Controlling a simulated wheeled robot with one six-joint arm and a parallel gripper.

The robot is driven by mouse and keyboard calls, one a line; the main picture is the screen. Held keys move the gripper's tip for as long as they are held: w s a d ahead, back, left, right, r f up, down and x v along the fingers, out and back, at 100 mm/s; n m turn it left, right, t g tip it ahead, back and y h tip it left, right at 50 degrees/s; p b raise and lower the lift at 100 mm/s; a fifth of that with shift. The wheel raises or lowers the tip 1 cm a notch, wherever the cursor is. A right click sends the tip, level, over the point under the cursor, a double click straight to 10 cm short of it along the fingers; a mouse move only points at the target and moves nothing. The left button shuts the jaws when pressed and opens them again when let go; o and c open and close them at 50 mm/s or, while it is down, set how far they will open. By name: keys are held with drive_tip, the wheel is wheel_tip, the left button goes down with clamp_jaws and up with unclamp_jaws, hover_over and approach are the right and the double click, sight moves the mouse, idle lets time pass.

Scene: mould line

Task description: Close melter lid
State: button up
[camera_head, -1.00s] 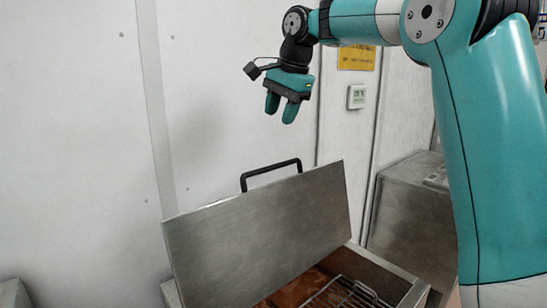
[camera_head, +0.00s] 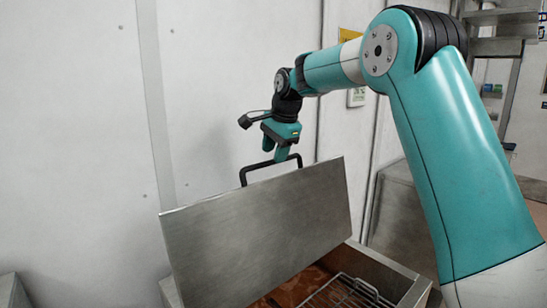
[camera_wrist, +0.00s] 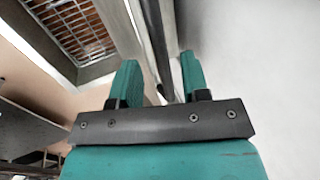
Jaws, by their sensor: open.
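The melter lid (camera_head: 255,230) is a flat grey metal panel, raised and tilted above the melter (camera_head: 385,275). A black bar handle (camera_head: 243,176) stands at its top edge. My gripper (camera_head: 276,158) is open and points down at the handle, its fingertips overlapping the bar in the head view. In the wrist view, my gripper (camera_wrist: 155,75) has its two teal fingers apart, with the lid's edge and dark bar running between them. I cannot tell whether a finger touches the handle. The lid hides part of the melter's inside.
A wire grate (camera_head: 345,292) lies over brown contents in the melter, and it also shows in the wrist view (camera_wrist: 80,28). A white wall (camera_head: 80,130) stands close behind the lid. A metal cabinet (camera_head: 398,215) is at the right.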

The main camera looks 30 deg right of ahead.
drive_tip(key=shift+x, duration=1.15)
clamp_jaws()
